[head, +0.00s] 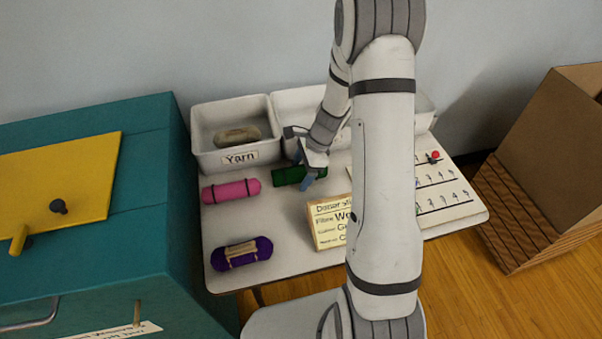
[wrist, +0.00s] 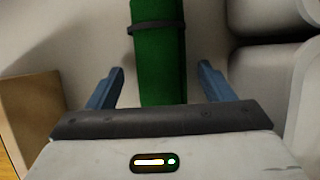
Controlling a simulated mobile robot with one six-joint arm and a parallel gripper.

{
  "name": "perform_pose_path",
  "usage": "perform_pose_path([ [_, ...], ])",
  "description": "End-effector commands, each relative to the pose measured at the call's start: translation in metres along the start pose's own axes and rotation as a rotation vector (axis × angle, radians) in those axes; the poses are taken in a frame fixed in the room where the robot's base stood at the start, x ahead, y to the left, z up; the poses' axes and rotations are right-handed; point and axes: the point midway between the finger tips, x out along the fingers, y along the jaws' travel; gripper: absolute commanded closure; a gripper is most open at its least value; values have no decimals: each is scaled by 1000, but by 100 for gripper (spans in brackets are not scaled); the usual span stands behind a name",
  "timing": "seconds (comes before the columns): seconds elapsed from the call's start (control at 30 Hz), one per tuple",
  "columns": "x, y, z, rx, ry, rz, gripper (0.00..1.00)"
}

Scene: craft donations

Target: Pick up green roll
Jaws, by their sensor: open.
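The green roll (head: 288,176) lies on the white table (head: 290,245), in front of the white bins. My gripper (head: 309,183) is over its right end in the head view and hides part of it. In the wrist view the green roll (wrist: 160,60) has a dark band around it and runs up from between the two blue fingers. My gripper (wrist: 160,88) is open, with a finger on each side of the roll and a gap to each. I cannot tell how far above the table the fingertips are.
A pink roll (head: 231,190) and a purple roll (head: 241,253) lie to the left. The bin marked Yarn (head: 239,158) stands behind, holding a beige roll (head: 237,135). A lettered sign (head: 328,222) stands close on the right. A teal cabinet (head: 150,200) borders the table's left side.

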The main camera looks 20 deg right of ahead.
Motion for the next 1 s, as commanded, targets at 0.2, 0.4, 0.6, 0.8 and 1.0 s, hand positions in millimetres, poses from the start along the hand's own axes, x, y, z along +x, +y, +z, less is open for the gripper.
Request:
perform_pose_path([
  [0.2,0,0,0,0,0,0,38],
  [0.4,-1,0,0,1,0,0,54],
  [0.6,-1,0,-1,1,0,0,70],
  [0.8,-1,0,-1,1,0,0,75],
  [1.0,-12,-1,4,-1,-1,-3,75],
])
